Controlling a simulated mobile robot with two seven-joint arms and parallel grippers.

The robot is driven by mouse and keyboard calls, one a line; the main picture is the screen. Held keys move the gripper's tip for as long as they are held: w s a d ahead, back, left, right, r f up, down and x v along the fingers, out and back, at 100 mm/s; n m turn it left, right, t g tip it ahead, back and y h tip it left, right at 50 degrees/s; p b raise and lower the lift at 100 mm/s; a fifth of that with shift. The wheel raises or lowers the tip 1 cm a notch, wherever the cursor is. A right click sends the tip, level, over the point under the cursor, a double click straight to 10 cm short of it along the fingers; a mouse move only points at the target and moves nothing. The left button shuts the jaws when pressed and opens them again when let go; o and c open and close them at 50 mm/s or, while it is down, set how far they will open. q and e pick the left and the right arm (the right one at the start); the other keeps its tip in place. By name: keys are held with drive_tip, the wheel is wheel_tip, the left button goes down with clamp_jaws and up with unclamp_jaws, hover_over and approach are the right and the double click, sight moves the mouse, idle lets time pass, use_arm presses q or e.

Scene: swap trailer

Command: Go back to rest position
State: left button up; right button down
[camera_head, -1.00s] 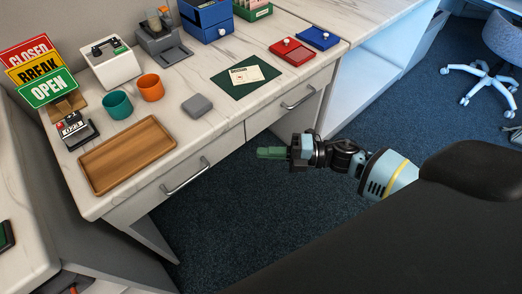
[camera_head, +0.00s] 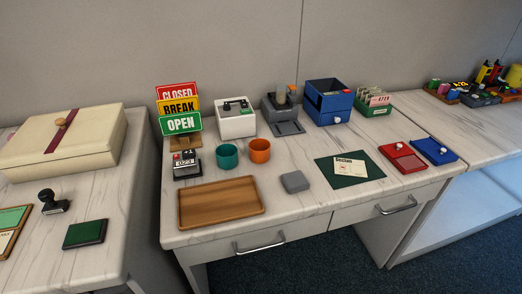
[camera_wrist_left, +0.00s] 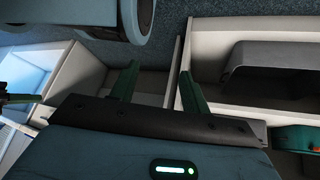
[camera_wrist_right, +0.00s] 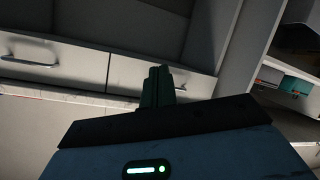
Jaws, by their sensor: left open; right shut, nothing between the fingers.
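Neither gripper shows in the head view now. In the left wrist view my left gripper (camera_wrist_left: 158,85) has its two green fingers apart, with nothing between them. White furniture panels and blue carpet lie beyond it. In the right wrist view my right gripper (camera_wrist_right: 158,88) has its fingers together and empty, in front of pale drawer fronts (camera_wrist_right: 60,58). I cannot tell how far the fingers are from the drawers.
The desk (camera_head: 300,210) carries a wooden tray (camera_head: 220,217), a teal cup (camera_head: 227,160), an orange cup (camera_head: 260,150), a grey block (camera_head: 295,182), a dark green mat (camera_head: 372,166) and a sign stack (camera_head: 180,124). A left table holds a cream box (camera_head: 95,150).

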drive_tip(key=s+f+m+g+h, duration=0.35)
drive_tip(key=s+m+g, duration=0.35)
drive_tip(key=s, duration=1.3)
use_arm(q)
drive_tip(key=w+r+t+p, duration=0.1)
drive_tip(key=w+r+p, duration=0.2)
drive_tip(key=r+p, duration=0.5)
drive_tip(key=w+r+t+p, duration=0.1)
drive_tip(key=w+r+p, duration=0.2)
drive_tip(key=r+p, duration=0.6)
drive_tip(key=shift+w+a+r, duration=0.15)
drive_tip(key=shift+a+r, duration=0.05)
drive_tip(key=shift+a, duration=0.1)
use_arm(e)
drive_tip(key=w+d+r+m+t, duration=0.1)
drive_tip(key=w+r+t, duration=0.2)
drive_tip(key=r, duration=1.3)
drive_tip(key=w, duration=0.3)
drive_tip(key=shift+d+r, duration=0.15)
drive_tip(key=shift+r, duration=0.25)
use_arm(q)
drive_tip(key=shift+w+a+r, duration=0.1)
